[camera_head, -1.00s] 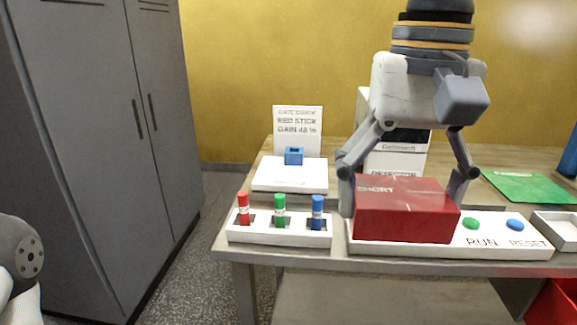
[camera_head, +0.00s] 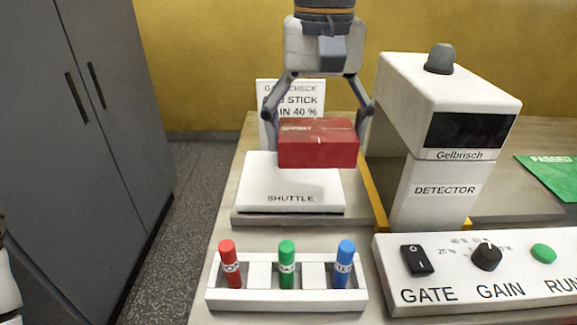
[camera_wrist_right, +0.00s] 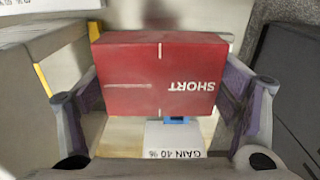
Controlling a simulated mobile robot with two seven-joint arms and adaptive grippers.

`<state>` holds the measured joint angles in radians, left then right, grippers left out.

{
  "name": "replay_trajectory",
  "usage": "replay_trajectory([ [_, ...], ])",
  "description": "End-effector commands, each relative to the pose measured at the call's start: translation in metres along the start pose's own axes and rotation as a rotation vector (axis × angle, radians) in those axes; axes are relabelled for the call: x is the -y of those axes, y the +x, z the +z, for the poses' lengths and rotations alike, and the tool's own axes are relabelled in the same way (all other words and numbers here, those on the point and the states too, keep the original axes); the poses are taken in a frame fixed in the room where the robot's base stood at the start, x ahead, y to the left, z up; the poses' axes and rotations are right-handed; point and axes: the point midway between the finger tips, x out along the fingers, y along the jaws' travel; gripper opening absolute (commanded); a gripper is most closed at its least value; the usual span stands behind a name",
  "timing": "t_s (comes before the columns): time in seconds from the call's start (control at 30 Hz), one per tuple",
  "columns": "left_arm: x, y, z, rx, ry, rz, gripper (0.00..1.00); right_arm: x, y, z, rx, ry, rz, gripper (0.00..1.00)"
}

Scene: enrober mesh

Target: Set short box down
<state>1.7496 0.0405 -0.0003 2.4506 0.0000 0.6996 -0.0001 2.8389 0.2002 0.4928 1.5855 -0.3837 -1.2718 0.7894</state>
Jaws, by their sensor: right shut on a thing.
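The short box (camera_head: 318,146) is red with the word SHORT on its top. My right gripper (camera_head: 318,122) is shut on it by its two ends. The box is over the back part of the white shuttle (camera_head: 290,186); I cannot tell whether it touches it. In the right wrist view the box (camera_wrist_right: 158,80) sits between the fingers of the right gripper (camera_wrist_right: 165,95), its lettering upside down. My left gripper is not in view.
The detector (camera_head: 432,185) stands right of the shuttle. A tray (camera_head: 287,298) with red, green and blue sticks is in front. A control panel (camera_head: 470,291) is front right. The gate-check sign (camera_head: 290,97) stands behind the box.

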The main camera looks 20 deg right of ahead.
Motion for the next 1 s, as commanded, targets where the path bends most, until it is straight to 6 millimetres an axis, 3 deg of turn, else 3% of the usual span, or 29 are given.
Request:
replay_trajectory([
  [0.03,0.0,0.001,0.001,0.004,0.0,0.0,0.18,0.01,0.011,-0.013,0.008,0.001,-0.002,0.51],
  [0.2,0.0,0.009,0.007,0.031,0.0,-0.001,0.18,0.025,0.051,-0.036,0.013,0.001,0.001,0.51],
  [0.37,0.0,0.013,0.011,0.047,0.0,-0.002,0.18,0.032,0.063,-0.046,0.009,0.0,-0.001,0.51],
  [0.57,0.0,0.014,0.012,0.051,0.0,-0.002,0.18,0.035,0.094,-0.049,0.004,0.0,-0.001,0.51],
  [0.9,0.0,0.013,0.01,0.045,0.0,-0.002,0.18,0.035,0.098,-0.049,-0.001,0.001,-0.002,0.51],
  [0.93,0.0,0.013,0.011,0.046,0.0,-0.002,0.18,0.035,0.098,-0.049,-0.001,0.0,-0.002,0.9],
  [1.0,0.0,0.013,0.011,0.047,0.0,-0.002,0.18,0.035,0.098,-0.049,0.0,0.0,-0.002,1.0],
])
